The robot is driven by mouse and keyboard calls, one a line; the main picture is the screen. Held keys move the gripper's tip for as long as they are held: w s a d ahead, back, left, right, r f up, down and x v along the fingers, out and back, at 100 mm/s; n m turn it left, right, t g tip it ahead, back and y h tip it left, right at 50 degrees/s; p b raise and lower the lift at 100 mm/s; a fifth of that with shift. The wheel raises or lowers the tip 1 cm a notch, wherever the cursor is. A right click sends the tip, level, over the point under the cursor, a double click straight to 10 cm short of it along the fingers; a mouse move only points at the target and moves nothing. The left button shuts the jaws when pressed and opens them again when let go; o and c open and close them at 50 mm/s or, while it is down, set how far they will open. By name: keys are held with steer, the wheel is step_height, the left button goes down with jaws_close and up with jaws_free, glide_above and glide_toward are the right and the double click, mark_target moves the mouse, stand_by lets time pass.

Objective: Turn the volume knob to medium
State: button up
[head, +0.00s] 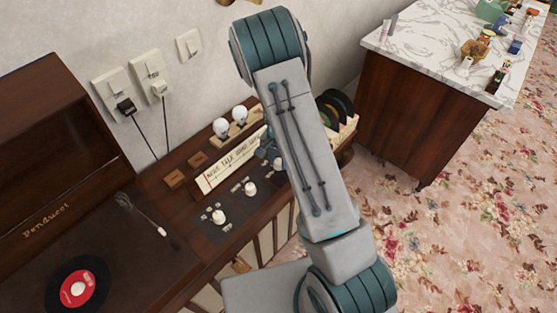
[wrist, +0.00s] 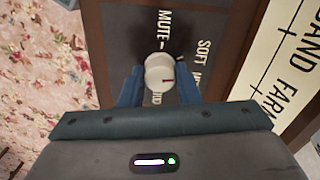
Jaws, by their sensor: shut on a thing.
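The volume knob (wrist: 158,72) is white and round with a red mark, and shows in the wrist view on a dark panel (wrist: 125,30). The panel is printed with MUTE, SOFT, a word starting with M, and a partly hidden word ending in "OUD". The red mark lies on the right part of the knob, roughly sideways in the picture. My gripper (wrist: 160,70) has its two blue fingers on either side of the knob and is shut on it. In the head view my arm hides most of the gripper and this knob.
Two other white knobs (head: 219,216) (head: 250,188) stand on the console left of my arm. A record player (head: 105,245) with a red-labelled record is at the left. Two white bulbs (head: 230,121) stand behind the radio dial (head: 228,163). A marble-topped cabinet (head: 420,40) is at the right.

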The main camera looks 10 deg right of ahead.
steer(key=m, duration=0.3)
steer(key=shift+a+m, duration=0.1)
steer(key=shift+m, duration=0.3)
steer(key=shift+m+p, duration=0.6)
steer(key=shift+m, duration=1.3)
steer(key=o, duration=1)
steer(key=shift+a, duration=0.1)
steer(key=shift+r, duration=0.1)
step_height(320, 180, up, 14)
steer(key=shift+f, duration=0.15)
